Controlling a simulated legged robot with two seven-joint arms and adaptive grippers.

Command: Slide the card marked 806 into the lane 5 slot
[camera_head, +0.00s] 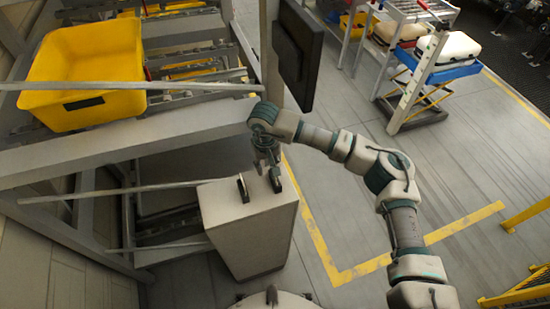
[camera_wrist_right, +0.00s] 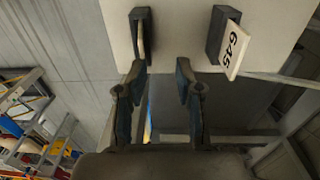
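A pale box-shaped stand (camera_head: 249,228) has two dark card holders on its top, below my right gripper (camera_head: 268,168). In the right wrist view, my right gripper (camera_wrist_right: 161,72) is open, with a clear gap between its fingers. One holder (camera_wrist_right: 226,28) carries a white card marked 645 (camera_wrist_right: 233,50). The other holder (camera_wrist_right: 137,18) is close to the left finger and has a pale card (camera_wrist_right: 142,42) seen almost edge-on, its marking unreadable. No card reading 806 and no lane 5 label can be made out. My left gripper is not in view.
A grey metal rack (camera_head: 100,160) with a yellow tote (camera_head: 90,70) stands at the left. A dark screen (camera_head: 297,52) hangs just beyond my right arm. Carts with cases (camera_head: 455,50) stand farther back. Floor right of the stand is clear, with yellow lines.

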